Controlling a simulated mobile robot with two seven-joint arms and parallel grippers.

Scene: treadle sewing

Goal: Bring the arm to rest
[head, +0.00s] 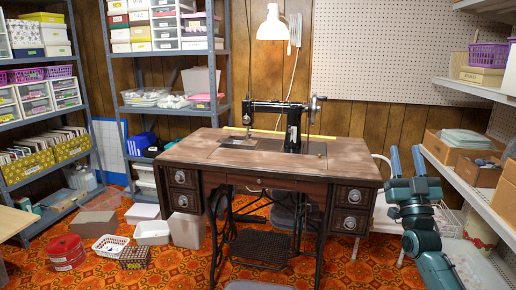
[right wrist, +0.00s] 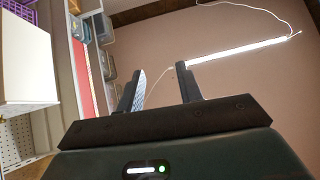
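My right gripper (head: 406,155) is raised at the right of the head view, fingers pointing up, between the sewing table (head: 190,150) and the right-hand shelf. In the right wrist view its two fingers (right wrist: 161,75) stand apart with nothing between them. The right arm is the teal one at the lower right of the head view. It appears clear of the table. My left gripper and arm are not in view. A black sewing machine (head: 293,130) stands on the wooden table top.
A shelf (head: 466,176) with cardboard boxes (head: 462,148) is close to the right arm. A white lamp (head: 272,24) hangs above the table. Baskets and bins (head: 111,245) sit on the patterned floor at the left. The front floor is mostly free.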

